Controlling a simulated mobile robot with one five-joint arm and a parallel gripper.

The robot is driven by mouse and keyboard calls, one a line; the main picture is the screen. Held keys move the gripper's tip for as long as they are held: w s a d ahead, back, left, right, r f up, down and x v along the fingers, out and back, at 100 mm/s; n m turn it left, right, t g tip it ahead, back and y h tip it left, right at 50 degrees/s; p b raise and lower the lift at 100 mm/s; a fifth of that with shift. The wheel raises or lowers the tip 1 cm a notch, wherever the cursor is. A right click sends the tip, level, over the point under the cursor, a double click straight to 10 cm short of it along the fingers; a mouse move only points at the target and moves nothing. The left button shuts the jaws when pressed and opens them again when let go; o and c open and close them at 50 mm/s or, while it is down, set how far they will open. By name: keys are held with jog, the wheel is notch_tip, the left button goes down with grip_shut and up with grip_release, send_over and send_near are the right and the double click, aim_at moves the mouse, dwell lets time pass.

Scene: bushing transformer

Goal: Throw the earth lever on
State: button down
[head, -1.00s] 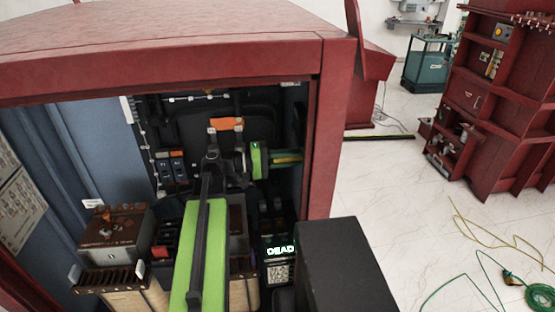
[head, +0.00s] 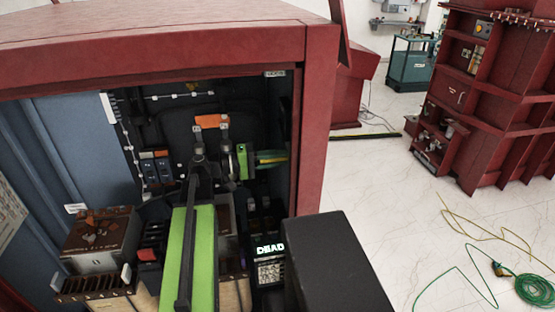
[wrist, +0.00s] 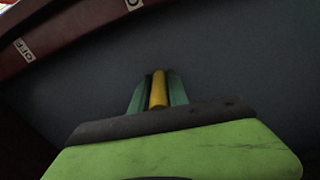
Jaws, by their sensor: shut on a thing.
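The earth lever, a yellow and green striped bar (head: 271,157), lies roughly level inside the open cabinet, at the right of its back. My gripper (head: 241,161), with a green plate, is shut on the lever from the left. In the wrist view the lever (wrist: 158,90) sticks out past the dark edge of my gripper (wrist: 160,120). The part of the lever in the jaws is hidden. A curved dark red plate (wrist: 50,45) bears an "OFF" label (wrist: 24,49) at the upper left. A second label at the top is cut off.
The red cabinet frame (head: 317,130) stands close to the right of my arm. A display reading "DEAD" (head: 270,248) sits below the lever. An orange part (head: 211,121) is above my gripper. A brown-topped block (head: 100,232) stands at lower left. Pale floor outside is mostly free; a green cable (head: 535,288) lies there.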

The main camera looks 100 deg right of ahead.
jog(key=c, duration=1.6)
grip_release()
jog(key=shift+f, duration=0.2)
jog(key=o, duration=0.3)
jog(key=shift+s, duration=0.2)
jog(key=shift+w, duration=0.1)
jog(key=shift+w, duration=0.1)
jog(key=w, duration=1.7)
jog(key=shift+w, duration=0.2)
